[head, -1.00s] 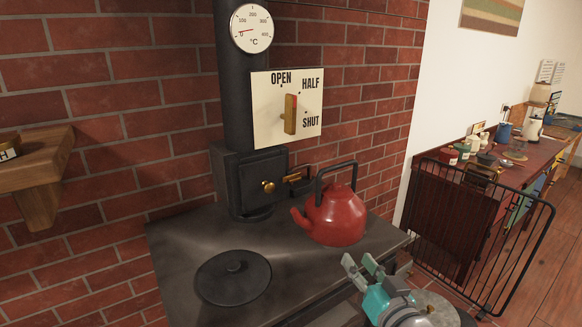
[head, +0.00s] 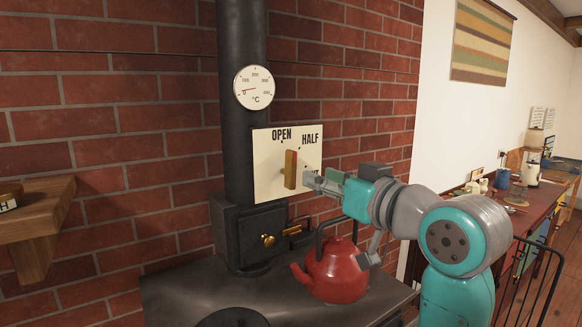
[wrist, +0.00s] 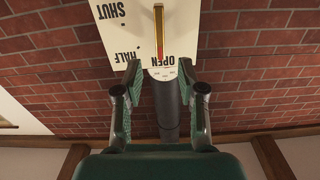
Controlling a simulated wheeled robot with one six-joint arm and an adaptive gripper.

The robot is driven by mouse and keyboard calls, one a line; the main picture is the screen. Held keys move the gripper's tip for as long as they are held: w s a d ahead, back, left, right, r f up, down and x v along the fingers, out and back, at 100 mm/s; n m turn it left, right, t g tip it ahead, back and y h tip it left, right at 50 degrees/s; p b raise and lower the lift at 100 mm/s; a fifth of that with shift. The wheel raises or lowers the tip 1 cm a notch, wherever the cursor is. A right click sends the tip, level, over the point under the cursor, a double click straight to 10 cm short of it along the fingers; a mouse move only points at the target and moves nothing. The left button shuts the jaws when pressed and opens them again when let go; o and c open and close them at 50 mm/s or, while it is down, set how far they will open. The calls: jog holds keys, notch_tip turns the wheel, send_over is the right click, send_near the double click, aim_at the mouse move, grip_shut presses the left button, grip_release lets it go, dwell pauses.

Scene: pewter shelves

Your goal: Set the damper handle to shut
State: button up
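The damper handle (head: 290,169) is a brass-coloured bar on a white plate (head: 262,183) marked OPEN, HALF and SHUT, fixed at the black stove pipe. The bar stands upright, its top end toward OPEN. The wrist view shows the plate upside down, with the handle (wrist: 159,30) in line with the OPEN label. My gripper (head: 314,181) is just right of the handle in the head view and hides most of the SHUT label. In the wrist view my gripper (wrist: 158,72) has its fingers spread with nothing between them. I cannot tell whether a finger touches the handle.
A red kettle (head: 337,272) stands on the dark stove top (head: 185,283) below my arm. A thermometer dial (head: 254,87) is on the pipe above the plate. A wooden wall shelf (head: 35,224) is at the left. A black wire gate (head: 545,285) stands at the right.

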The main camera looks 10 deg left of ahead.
aim_at(294, 168)
jog(key=x, duration=1)
jog(key=shift+w+a, duration=0.2)
jog(key=shift+f, duration=0.1)
grip_shut()
